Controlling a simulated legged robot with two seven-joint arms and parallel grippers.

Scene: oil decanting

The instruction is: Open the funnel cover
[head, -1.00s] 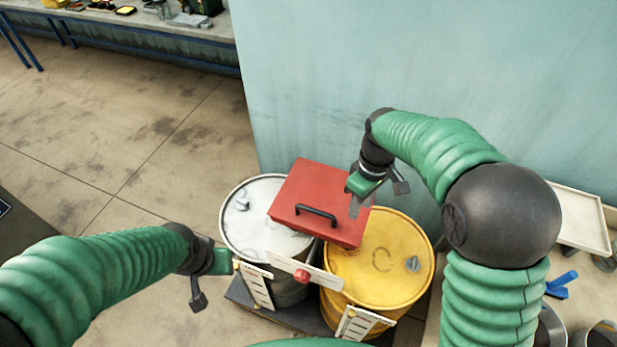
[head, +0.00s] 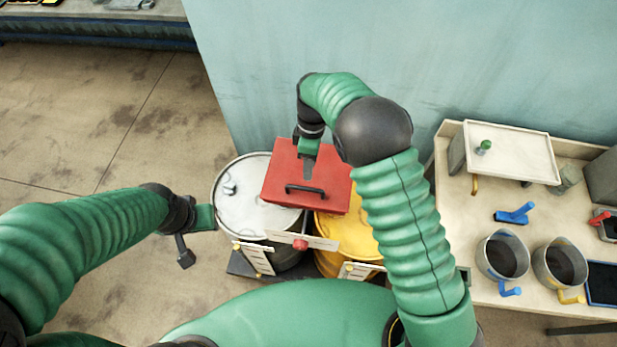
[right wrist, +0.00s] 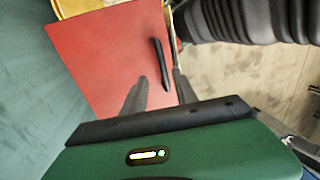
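The red funnel cover (head: 330,170) lies flat, shut, across the tops of the white and yellow drums. Its black bar handle (head: 303,189) is near its front edge. My right gripper (head: 308,172) is above the rear half of the cover, behind the handle. In the right wrist view its two fingers (right wrist: 160,95) are apart and empty, over the red cover (right wrist: 100,55), with the handle (right wrist: 160,62) beyond the fingertips. My left gripper (head: 205,218) is left of the white drum, away from the cover; its fingers are not clear.
The white drum (head: 235,200) and yellow drum (head: 345,235) stand under the cover, with a pale bar and red knob (head: 300,244) in front. A bench (head: 470,215) at right holds a white tray (head: 510,150), metal pots and blue-handled tools. A wall is behind; the floor at left is clear.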

